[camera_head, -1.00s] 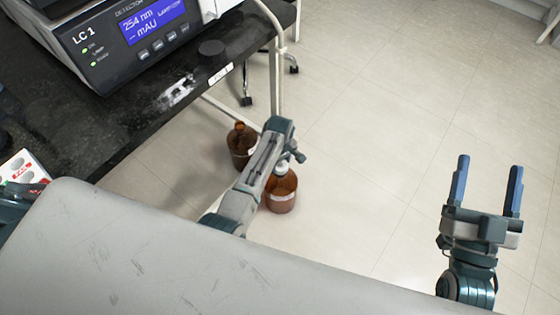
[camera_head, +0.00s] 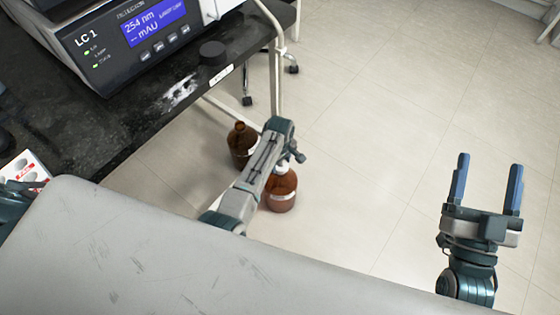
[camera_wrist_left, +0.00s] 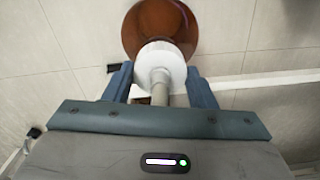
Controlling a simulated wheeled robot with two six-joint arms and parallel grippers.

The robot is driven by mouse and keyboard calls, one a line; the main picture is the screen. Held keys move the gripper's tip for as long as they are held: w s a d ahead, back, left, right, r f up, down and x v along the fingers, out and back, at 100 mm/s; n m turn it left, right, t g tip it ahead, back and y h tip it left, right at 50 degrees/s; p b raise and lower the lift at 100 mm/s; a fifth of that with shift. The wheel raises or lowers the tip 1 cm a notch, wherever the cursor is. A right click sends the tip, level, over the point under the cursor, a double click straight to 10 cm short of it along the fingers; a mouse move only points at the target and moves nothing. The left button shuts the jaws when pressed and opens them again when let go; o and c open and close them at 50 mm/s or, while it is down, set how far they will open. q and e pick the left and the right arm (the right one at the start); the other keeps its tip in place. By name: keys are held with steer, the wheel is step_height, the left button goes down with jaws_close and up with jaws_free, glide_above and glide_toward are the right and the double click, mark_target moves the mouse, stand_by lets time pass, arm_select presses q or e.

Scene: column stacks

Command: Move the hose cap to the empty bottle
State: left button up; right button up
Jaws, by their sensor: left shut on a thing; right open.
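The white hose cap (camera_wrist_left: 160,58) is between the fingers of my left gripper (camera_wrist_left: 160,78), which is shut on it. A grey hose (camera_wrist_left: 160,92) runs from the cap toward the wrist. A brown bottle (camera_wrist_left: 150,20) is directly beyond the cap; I cannot tell whether the cap sits on its neck. In the head view this bottle (camera_head: 282,198) stands on the floor below my left wrist, and my arm hides part of its top. The other brown bottle (camera_head: 240,145), with an uncapped neck, stands behind it to the left. My right gripper (camera_head: 488,180) is open and empty, far right.
A black bench (camera_head: 120,125) carries an LC detector (camera_head: 125,45) and a black round knob-like object (camera_head: 212,50) at its edge. The bench overhangs the floor near the bottles, with a pale frame leg (camera_head: 279,85) close behind. The tiled floor (camera_head: 390,110) to the right is clear.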

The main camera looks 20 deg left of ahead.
arm_select(q)
steer(key=shift+p, duration=0.45)
stand_by(0.6)
steer(key=shift+f, duration=0.85)
stand_by(1.1)
steer(key=o, duration=1)
steer(key=shift+o, duration=0.2)
steer(key=shift+r, duration=0.1)
step_height(320, 180, up, 11)
steer(key=p, duration=0.3)
steer(key=shift+f, duration=0.2)
